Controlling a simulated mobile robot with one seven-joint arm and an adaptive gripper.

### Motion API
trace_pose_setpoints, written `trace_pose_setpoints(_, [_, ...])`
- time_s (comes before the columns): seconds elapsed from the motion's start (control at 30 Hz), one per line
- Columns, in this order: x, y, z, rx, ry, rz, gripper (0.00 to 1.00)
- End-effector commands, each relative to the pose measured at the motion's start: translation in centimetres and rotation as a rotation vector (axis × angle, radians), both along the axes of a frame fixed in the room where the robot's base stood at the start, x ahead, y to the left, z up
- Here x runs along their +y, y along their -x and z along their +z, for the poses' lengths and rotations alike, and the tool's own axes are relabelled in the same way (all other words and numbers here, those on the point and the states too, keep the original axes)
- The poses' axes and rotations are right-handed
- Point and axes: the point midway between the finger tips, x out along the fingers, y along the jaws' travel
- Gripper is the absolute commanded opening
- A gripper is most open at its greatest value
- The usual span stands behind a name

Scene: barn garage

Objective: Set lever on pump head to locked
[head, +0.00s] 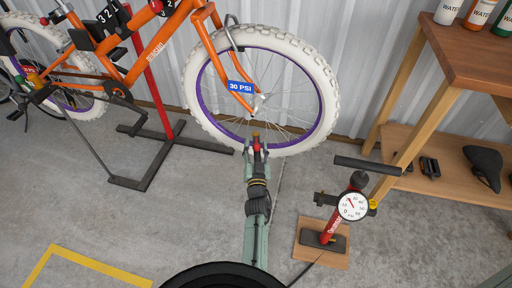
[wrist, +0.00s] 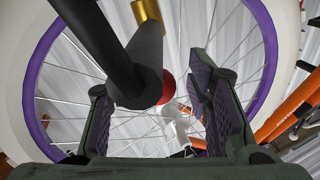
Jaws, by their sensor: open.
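The pump head is a black body (wrist: 142,72) with a brass end (wrist: 146,12) and a red part (wrist: 168,88) on its side, large in the wrist view. A black bar (wrist: 98,38) runs from it to the upper left; I cannot tell whether this is the lever or the hose. In the head view the brass end (head: 256,136) shows at the bottom of the front wheel (head: 322,100). My gripper (head: 257,162) is just below it. Its fingers (wrist: 160,112) are open, with the pump head over the left finger and the gap. Contact is unclear.
A red floor pump (head: 329,228) with a round gauge (head: 352,206) stands on a wooden board at right. A wooden shelf (head: 440,190) is behind it. The orange bike (head: 150,55) is by a red and black stand (head: 150,80).

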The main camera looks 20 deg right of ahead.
Motion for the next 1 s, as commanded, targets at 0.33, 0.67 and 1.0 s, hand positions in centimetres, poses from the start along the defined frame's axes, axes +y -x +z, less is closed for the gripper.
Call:
trace_pose_setpoints(0.33, [1.0, 4.0, -0.5, 0.003, 0.001, -0.002, 0.46])
trace_pose_setpoints(0.67, [2.3, 7.0, -0.8, 0.0, 0.0, -0.001, 0.46])
trace_pose_setpoints(1.0, [2.3, 7.1, -0.8, 0.0, 0.0, 0.0, 0.46])
